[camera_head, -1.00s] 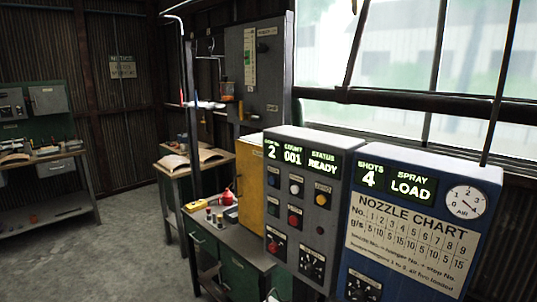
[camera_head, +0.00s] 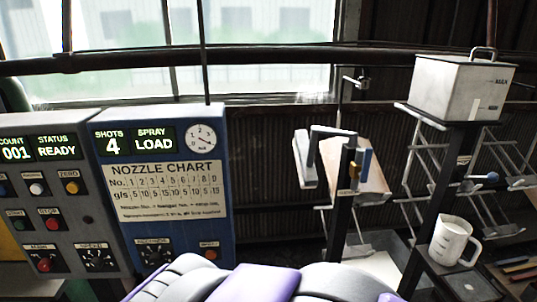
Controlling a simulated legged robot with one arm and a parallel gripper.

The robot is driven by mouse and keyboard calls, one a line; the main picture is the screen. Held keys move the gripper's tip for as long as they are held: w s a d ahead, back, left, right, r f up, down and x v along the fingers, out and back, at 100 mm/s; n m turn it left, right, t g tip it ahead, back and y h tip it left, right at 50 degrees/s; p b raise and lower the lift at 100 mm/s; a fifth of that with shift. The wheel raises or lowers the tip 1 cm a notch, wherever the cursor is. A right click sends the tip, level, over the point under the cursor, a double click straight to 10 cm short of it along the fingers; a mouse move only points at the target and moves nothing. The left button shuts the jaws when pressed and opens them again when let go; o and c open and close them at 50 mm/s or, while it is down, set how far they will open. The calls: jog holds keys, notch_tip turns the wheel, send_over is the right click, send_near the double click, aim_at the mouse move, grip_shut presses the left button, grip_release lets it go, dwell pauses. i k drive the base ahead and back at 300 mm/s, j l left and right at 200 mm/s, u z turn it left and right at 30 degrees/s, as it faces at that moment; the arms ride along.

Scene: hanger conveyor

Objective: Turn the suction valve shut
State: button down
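No part in view is readably labelled as the suction valve. A small blue-tipped handle (camera_head: 486,177) sticks out from the dark post at the right, below a metal box. A blue part (camera_head: 366,162) and a yellow part (camera_head: 355,168) sit on another dark post near the middle right. I cannot tell if any of these is the valve, or how it is turned. Purple and grey parts of my own body fill the bottom middle. My gripper is not in view.
A blue cabinet (camera_head: 165,215) with a nozzle chart and a grey control panel (camera_head: 50,215) stand at left. A metal box (camera_head: 463,88) tops the right post. A white jug (camera_head: 452,241) stands on a low shelf. Wire racks (camera_head: 418,170) hang behind. A window is at the back.

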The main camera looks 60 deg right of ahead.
aim_at(364, 175)
jog(key=z, duration=2.75)
